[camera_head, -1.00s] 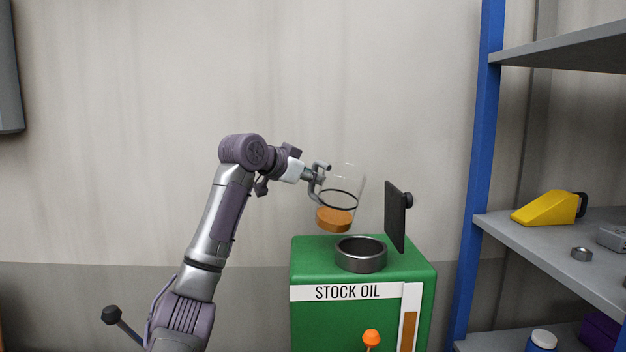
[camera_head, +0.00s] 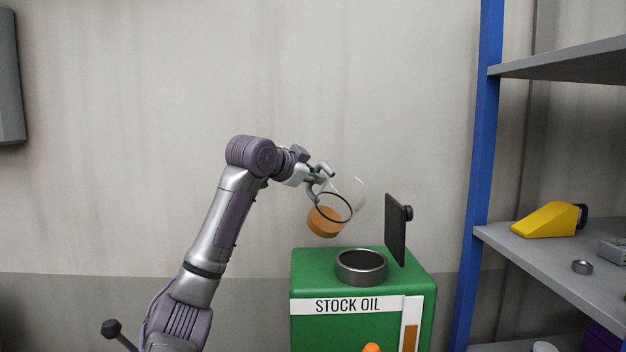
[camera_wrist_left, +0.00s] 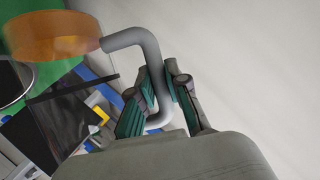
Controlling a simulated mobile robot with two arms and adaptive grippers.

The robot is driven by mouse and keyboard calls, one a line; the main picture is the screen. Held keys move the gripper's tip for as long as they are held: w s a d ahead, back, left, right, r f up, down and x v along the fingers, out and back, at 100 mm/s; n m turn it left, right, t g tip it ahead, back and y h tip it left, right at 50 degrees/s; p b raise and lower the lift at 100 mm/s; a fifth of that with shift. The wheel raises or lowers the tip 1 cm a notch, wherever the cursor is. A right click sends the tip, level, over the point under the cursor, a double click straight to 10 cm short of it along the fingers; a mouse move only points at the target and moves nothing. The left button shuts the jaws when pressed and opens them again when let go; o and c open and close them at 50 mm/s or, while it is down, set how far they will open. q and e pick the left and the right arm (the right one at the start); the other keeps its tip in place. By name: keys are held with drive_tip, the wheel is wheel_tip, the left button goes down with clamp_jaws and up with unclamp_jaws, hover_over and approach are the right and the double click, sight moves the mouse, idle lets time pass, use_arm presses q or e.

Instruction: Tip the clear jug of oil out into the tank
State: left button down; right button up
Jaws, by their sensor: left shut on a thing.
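A clear jug (camera_head: 345,193) with a dark band and amber oil (camera_head: 325,222) in its lower end is held in the air, tilted with its mouth up to the right. My left gripper (camera_head: 318,178) is shut on its grey handle, which also shows in the left wrist view (camera_wrist_left: 152,58). The green tank (camera_head: 310,265), labelled "STOCK OIL", stands below. Its round metal filler neck (camera_head: 361,267) is open, under and right of the jug. The black lid (camera_head: 396,228) stands upright at the neck's right. My right gripper is not in view.
A blue-posted shelf rack (camera_head: 476,170) stands to the right. It carries a yellow wedge-shaped object (camera_head: 545,220) and a hex nut (camera_head: 582,267). An orange knob (camera_head: 371,348) is on the tank's front.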

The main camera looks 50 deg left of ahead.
sight(330, 171)
use_arm(q)
drive_tip(key=shift+d+r+m+y, duration=0.45)
drive_tip(key=shift+r+m+y, duration=0.05)
drive_tip(key=shift+r+m, duration=0.2)
drive_tip(key=shift+d+r+m+t+y+b, duration=0.25)
drive_tip(key=shift+d+m+t+y+b, duration=0.25)
drive_tip(key=shift+d+m+b, duration=0.6)
drive_tip(key=shift+d+f+m+t+y, duration=0.15)
drive_tip(key=shift+d+m+t+y, duration=0.25)
drive_tip(key=shift+d+m, duration=0.75)
drive_tip(key=shift+w+d+f+m+y, duration=0.1)
drive_tip(key=shift+d+f+m+y, duration=0.1)
drive_tip(key=shift+d+m, duration=0.4)
drive_tip(key=shift+d+f+m+y, duration=0.2)
drive_tip(key=shift+d+m, duration=0.15)
drive_tip(key=shift+d, duration=0.35)
drive_tip(key=shift+d+r+m+t+p, duration=0.25)
drive_tip(key=shift+d+m+p, duration=0.15)
drive_tip(key=shift+d, duration=0.2)
drive_tip(key=shift+d+r+m+t+p, duration=0.25)
drive_tip(key=shift+d+m+p, duration=0.15)
drive_tip(key=shift+d, duration=0.25)
drive_tip(key=shift+d+r+m+t+p, duration=0.2)
drive_tip(key=shift+d+r+m+p, duration=0.1)
drive_tip(key=shift+d+m, duration=0.25)
drive_tip(key=shift+d, duration=0.2)
